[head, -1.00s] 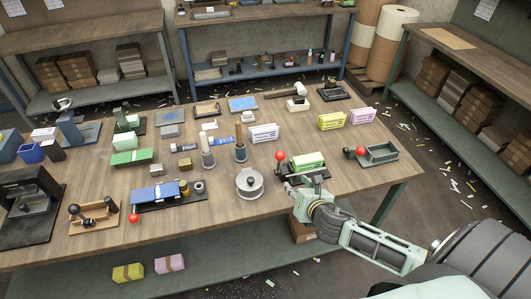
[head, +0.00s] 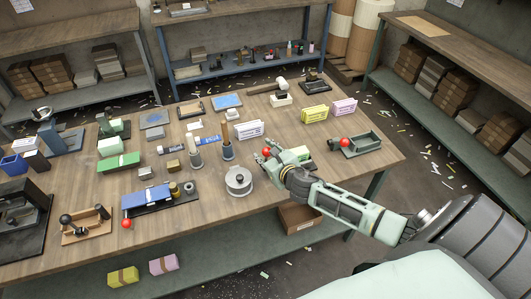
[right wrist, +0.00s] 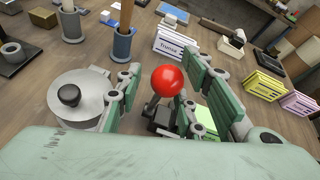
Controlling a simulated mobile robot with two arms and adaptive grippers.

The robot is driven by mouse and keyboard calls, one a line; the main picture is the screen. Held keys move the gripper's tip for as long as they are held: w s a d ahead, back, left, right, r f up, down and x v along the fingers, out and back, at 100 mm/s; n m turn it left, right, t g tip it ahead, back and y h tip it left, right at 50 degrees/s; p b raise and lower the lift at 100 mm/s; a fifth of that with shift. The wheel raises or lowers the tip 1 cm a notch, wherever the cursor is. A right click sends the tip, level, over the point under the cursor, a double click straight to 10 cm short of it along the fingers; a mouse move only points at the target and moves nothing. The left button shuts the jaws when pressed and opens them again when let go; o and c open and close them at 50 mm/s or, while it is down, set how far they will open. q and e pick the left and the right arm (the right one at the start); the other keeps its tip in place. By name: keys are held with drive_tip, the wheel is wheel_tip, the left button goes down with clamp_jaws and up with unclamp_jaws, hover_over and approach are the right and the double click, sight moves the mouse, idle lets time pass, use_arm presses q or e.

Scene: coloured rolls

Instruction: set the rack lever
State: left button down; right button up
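The rack lever has a red ball knob (head: 266,152) on a dark stem, at the near edge of the table's middle right. My right gripper (head: 269,158) is at this lever. In the right wrist view the red knob (right wrist: 166,81) stands between the two spread fingers (right wrist: 163,66), with gaps showing on both sides. The gripper looks open. The rack's dark base (right wrist: 163,118) and a green piece (right wrist: 209,122) show below the knob, partly hidden by my right finger and palm. In the head view my gripper covers most of this rack. My left gripper is not in view.
A round metal canister (head: 239,181) stands close left of my gripper. A green tray with another red knob (head: 345,142) is to the right. A blue rack (head: 147,197) with a third red knob (head: 127,224) is at left. Yellow (head: 314,113) and pink boxes (head: 345,106) stand behind.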

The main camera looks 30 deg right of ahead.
drive_tip(key=shift+w+d+f, duration=0.1)
clamp_jaws()
idle(0.4)
drive_tip(key=shift+f, duration=0.1)
